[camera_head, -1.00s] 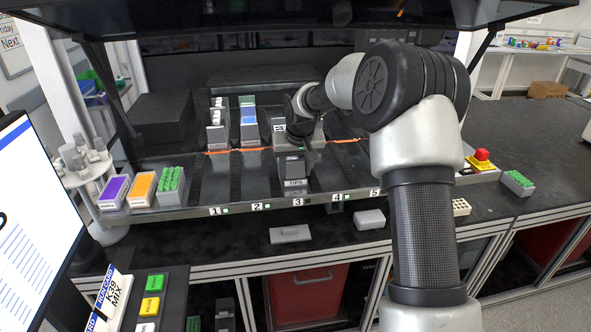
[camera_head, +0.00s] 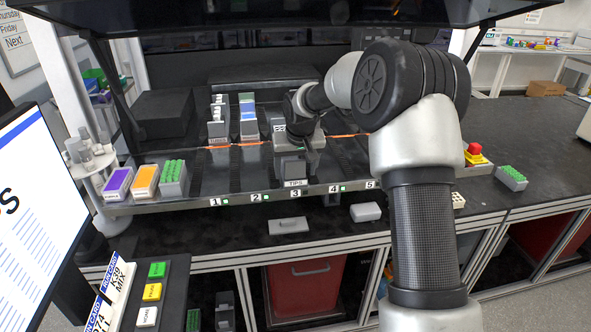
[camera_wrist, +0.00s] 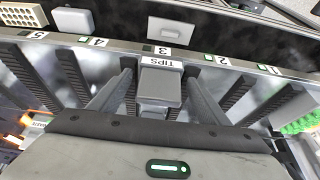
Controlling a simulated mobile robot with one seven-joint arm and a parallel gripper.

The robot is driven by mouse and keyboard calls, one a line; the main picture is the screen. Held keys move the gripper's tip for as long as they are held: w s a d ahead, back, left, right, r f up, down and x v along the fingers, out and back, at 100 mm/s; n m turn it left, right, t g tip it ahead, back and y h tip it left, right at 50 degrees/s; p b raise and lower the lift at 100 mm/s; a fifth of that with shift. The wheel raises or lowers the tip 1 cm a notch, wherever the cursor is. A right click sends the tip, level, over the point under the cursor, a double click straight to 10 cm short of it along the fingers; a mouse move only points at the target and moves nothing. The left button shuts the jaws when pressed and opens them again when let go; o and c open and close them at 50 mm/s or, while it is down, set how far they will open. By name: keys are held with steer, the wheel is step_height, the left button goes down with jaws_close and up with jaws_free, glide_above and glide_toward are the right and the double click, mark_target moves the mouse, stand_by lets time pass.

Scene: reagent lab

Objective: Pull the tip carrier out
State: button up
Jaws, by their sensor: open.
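The tip carrier (camera_head: 294,170) is a grey block with a white TIPS label, in lane 3 of the deck, its labelled end at the front edge. In the wrist view the carrier (camera_wrist: 160,85) lies in the middle, with the label facing the rail. My gripper (camera_wrist: 160,78) is open, with one finger on each side of the carrier's front end. I cannot tell whether the fingers touch it. In the head view my gripper (camera_head: 294,153) and wrist hide much of the carrier behind its front end.
Two loaded carriers (camera_head: 248,122) stand in the lanes to the left. Purple, orange and green racks (camera_head: 145,181) sit at the deck's left front. A red emergency button (camera_head: 474,150) is at the right. A grey lid-like block (camera_head: 287,226) lies on the bench below the front rail.

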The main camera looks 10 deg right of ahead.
steer(key=v, duration=1.7)
steer(key=shift+r, duration=0.25)
steer(key=shift+s, duration=0.1)
